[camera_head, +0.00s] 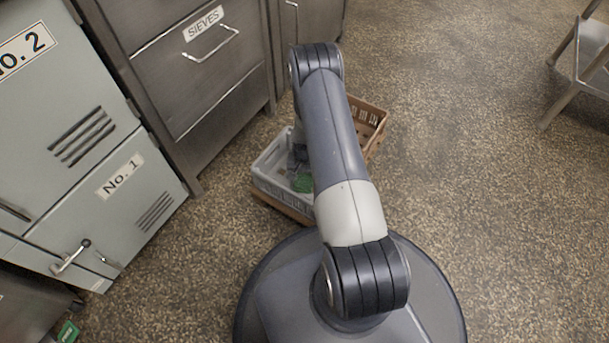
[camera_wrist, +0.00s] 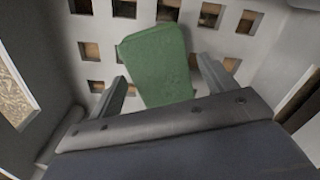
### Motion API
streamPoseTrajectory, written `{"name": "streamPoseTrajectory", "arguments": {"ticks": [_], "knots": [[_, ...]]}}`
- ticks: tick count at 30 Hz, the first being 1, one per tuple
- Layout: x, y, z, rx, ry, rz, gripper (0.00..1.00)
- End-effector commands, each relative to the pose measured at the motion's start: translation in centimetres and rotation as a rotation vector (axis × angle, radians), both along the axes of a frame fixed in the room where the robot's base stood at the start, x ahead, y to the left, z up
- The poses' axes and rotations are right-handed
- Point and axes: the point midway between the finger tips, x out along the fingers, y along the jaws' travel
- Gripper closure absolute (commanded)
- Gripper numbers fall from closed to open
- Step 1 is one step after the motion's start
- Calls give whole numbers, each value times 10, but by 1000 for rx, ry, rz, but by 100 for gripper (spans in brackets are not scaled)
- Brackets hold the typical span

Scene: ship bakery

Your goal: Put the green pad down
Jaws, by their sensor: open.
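The green pad (camera_wrist: 158,65) lies in the grey crate (camera_wrist: 60,50) with square holes, against its perforated surface. In the wrist view my gripper (camera_wrist: 163,88) is open, with one finger on each side of the pad and gaps between. The pad's near end is hidden behind the gripper body. In the head view a small part of the pad (camera_head: 304,184) shows inside the grey crate (camera_head: 268,182), below my gripper (camera_head: 300,170). My arm hides the right part of the crate.
A brown crate (camera_head: 372,117) stands behind and right of the grey crate. The SIEVES drawer unit (camera_head: 205,75) and pale green lockers (camera_head: 120,190) stand to the left. A metal stand (camera_head: 590,55) is at the upper right. The floor (camera_head: 480,170) on the right is clear.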

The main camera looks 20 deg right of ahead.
Motion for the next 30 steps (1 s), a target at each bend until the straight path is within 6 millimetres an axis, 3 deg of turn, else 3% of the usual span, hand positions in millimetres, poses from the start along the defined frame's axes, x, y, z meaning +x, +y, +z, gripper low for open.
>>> {"name": "streamPoseTrajectory", "arguments": {"ticks": [9, 15, 21, 30], "knots": [[1, 0, 71, 0, -2, 0, 21], [1, 0, 105, 0, -1, 0, 21], [0, 0, 120, 1, 2, 0, 21], [0, 0, 120, 1, 2, 0, 21]]}}
